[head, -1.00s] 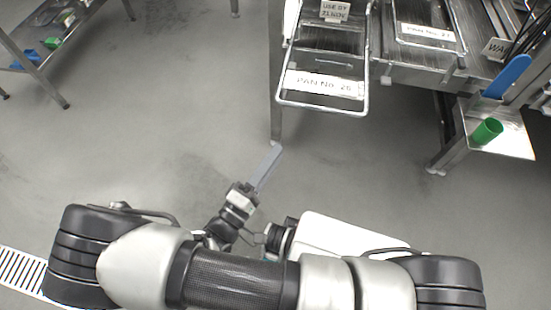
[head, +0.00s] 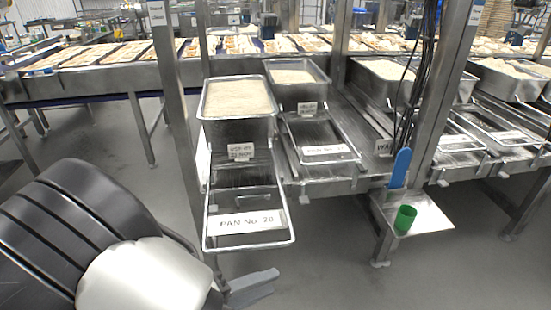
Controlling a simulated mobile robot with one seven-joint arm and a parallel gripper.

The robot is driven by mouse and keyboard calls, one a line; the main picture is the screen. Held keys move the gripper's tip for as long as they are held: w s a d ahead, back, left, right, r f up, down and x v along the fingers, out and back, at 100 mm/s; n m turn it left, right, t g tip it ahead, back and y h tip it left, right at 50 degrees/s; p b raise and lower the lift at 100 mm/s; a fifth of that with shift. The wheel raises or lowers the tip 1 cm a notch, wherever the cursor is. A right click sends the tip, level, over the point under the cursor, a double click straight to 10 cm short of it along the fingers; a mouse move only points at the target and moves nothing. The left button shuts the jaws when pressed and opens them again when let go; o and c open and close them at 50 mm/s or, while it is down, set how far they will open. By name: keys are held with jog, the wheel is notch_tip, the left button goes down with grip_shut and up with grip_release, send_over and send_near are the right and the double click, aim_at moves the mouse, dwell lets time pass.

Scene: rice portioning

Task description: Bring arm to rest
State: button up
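My arm fills the lower left of the head view, with a large black-and-silver joint close to the camera. My gripper (head: 252,286) shows only in part at the bottom edge, low in front of the rack's nearest frame. Its long grey end piece points right, and I cannot tell whether its fingers are open or shut. The wrist behind it is mostly hidden by my arm and the picture edge.
Metal pans of rice, including a near pan (head: 238,98), stand on a steel rack. A frame labelled PAN No. 20 (head: 247,222) juts out. A blue-handled tool (head: 400,168) and green cup (head: 405,218) sit on a side shelf (head: 428,216). A conveyor with food trays runs behind.

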jog(key=s+d+r+m+g+y, duration=0.15)
jog(key=d+r+m+y, duration=0.35)
jog(key=d+r, duration=0.5)
jog(key=s+d+r+m+g+y, duration=0.1)
jog(key=s+d+r+m+y, duration=0.15)
jog(key=d+r+y, duration=0.7)
notch_tip(320, 180, up, 25)
jog(key=a+h+p, duration=0.2)
jog(key=p, duration=2)
jog(key=shift+s+a, duration=0.2)
jog(key=shift+s, duration=0.05)
jog(key=shift+n, duration=0.25)
